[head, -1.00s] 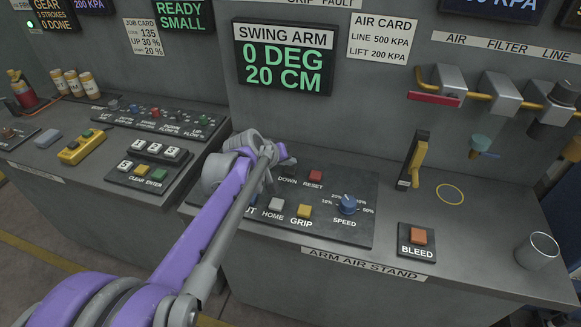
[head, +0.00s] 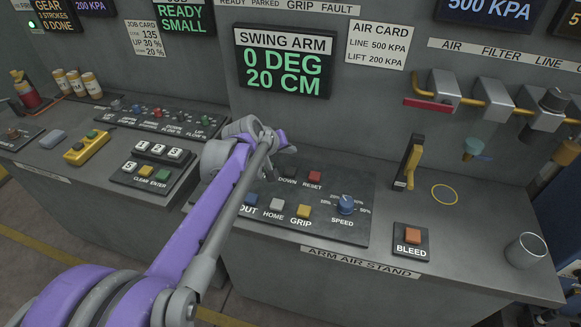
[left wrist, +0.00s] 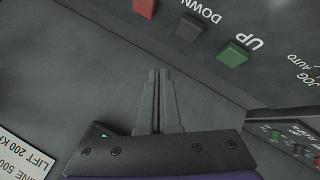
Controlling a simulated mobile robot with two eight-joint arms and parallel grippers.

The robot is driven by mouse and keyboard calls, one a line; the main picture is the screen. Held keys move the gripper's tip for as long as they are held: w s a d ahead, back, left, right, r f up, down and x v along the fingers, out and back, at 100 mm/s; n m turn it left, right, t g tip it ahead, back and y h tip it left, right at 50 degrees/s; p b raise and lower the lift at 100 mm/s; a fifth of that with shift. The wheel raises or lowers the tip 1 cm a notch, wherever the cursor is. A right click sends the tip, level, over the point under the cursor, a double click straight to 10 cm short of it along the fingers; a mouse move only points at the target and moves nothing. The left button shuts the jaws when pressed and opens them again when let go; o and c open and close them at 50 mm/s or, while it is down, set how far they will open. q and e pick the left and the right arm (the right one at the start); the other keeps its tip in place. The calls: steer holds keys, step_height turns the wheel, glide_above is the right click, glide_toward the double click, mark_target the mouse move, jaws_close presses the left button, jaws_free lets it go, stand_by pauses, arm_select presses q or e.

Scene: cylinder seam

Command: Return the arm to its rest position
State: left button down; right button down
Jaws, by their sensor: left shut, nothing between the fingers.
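My left arm (head: 205,215) reaches from the lower left over the arm air stand. Its wrist is over the back left of the stand's button panel (head: 362,203). My left gripper (left wrist: 158,72) shows in the left wrist view, with its two grey fingers together and nothing between them. The fingers are in front of bare grey surface, beside the panel's green UP button (left wrist: 234,53) and dark DOWN button (left wrist: 190,27). In the head view the wrist and arm hide most of the gripper and the UP button. My right gripper is not in view.
The stand also holds a yellow-handled lever (head: 414,166), a red BLEED button (head: 412,237) and a grey cup (head: 526,251). Another console with keys (head: 152,166) is at left. The swing arm display (head: 283,62) reads 0 DEG, 20 CM.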

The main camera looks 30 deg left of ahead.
arm_select(q)
steer(key=shift+f, duration=0.1)
steer(key=s+d+m, duration=0.1)
steer(key=s+d, duration=0.2)
steer(key=s, duration=0.1)
steer(key=s+d+f+m+g, duration=0.1)
steer(key=s+d, duration=0.3)
steer(key=s+d+f+m+g+p, duration=0.1)
steer(key=s+d, duration=0.2)
steer(key=s, duration=0.1)
steer(key=shift+s+d+f+m, duration=0.2)
steer(key=shift+s+d+m, duration=0.1)
steer(key=shift+d+m, duration=0.1)
steer(key=s+d+f+m+g, duration=0.1)
steer(key=s+d+f+m, duration=0.1)
steer(key=s, duration=0.5)
steer(key=s+d+f+m+p, duration=0.1)
steer(key=s+f, duration=0.3)
steer(key=s, duration=0.4)
steer(key=shift+d+f+m+g+y, duration=0.4)
steer(key=shift+d+m, duration=0.1)
steer(key=shift+m, duration=0.1)
steer(key=shift+s, duration=0.1)
